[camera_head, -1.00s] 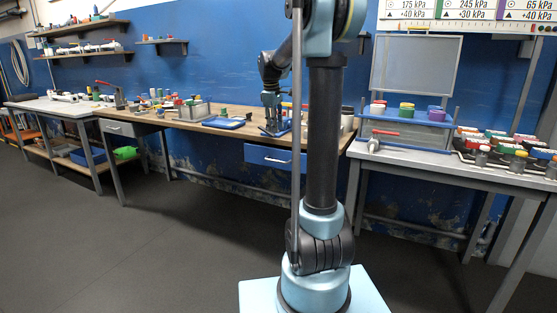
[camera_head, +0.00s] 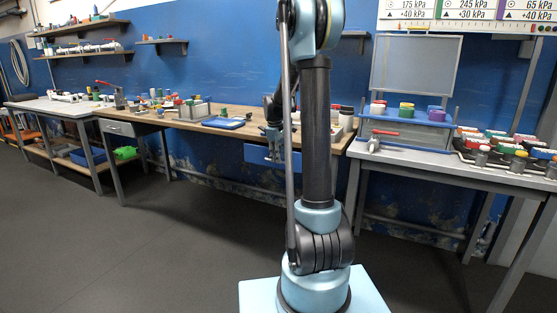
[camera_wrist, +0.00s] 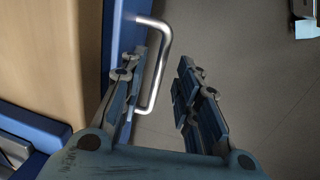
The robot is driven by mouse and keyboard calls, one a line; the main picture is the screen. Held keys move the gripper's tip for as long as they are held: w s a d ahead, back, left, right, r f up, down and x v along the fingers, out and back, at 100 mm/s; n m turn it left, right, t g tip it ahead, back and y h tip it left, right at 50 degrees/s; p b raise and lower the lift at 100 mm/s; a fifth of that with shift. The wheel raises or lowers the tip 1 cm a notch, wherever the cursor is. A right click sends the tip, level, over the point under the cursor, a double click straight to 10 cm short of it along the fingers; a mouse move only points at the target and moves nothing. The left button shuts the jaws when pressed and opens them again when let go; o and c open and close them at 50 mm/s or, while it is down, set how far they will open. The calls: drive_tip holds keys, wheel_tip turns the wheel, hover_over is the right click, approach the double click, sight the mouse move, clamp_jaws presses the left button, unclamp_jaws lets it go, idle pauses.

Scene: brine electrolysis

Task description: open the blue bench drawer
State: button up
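The blue bench drawer (camera_head: 256,154) sits under the wooden bench top, and its front looks closed in the head view. My arm and gripper hide part of it. In the wrist view the blue drawer front (camera_wrist: 117,30) runs down beside the wooden top, with its silver bar handle (camera_wrist: 160,62) standing out from it. My gripper (camera_wrist: 165,85) is open, with its fingers apart. The handle lies between the two fingers, closer to the left one, which overlaps part of it. I cannot tell whether they touch. My gripper (camera_head: 272,140) is small and partly hidden in the head view.
The wooden bench (camera_head: 190,122) carries a blue tray (camera_head: 223,122) and several small items. A grey drawer (camera_head: 118,128) is at the bench's left. A separate table (camera_head: 420,160) with a blue rack stands to the right. The dark floor in front is clear.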

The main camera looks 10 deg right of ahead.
drive_tip(key=shift+d+f, duration=0.1)
drive_tip(key=shift+f, duration=0.5)
clamp_jaws()
drive_tip(key=shift+d, duration=0.1)
